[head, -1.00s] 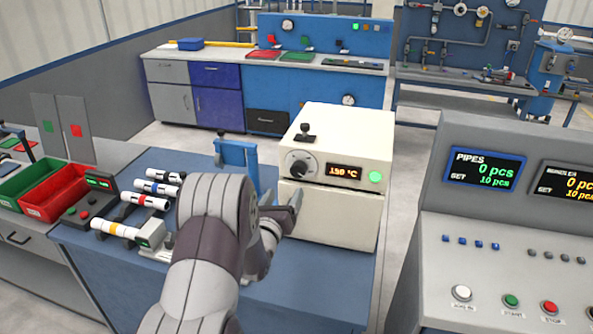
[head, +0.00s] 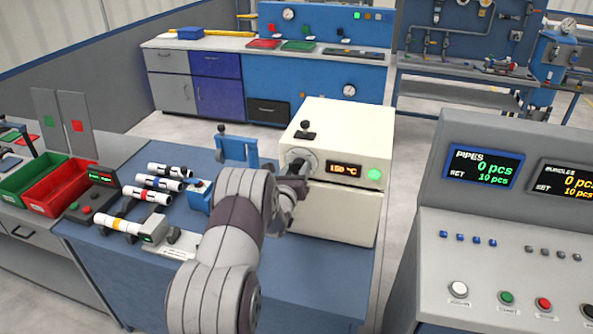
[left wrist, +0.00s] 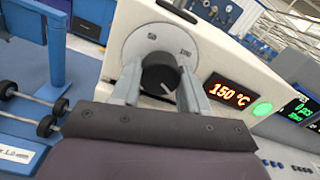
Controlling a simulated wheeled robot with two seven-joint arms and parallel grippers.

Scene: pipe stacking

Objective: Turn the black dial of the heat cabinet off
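The cream heat cabinet (head: 345,140) stands on the blue bench. Its display (head: 343,169) reads 150 °C and a round green light (head: 375,174) glows beside it. The black dial (left wrist: 160,74) sits on a pale round plate in the left wrist view, its white mark pointing to the lower right. My left gripper (left wrist: 160,88) is at the dial, one finger on each side of it; I cannot tell whether the fingers touch it. In the head view my left gripper (head: 298,170) covers most of the dial. My right gripper is not in view.
A black lever (head: 305,131) stands on the cabinet top. A blue stand (head: 237,150) is left of the cabinet. Several pipes (head: 158,183) lie on holders by red (head: 58,190) and green bins. A console (head: 520,240) stands at right, across a gap.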

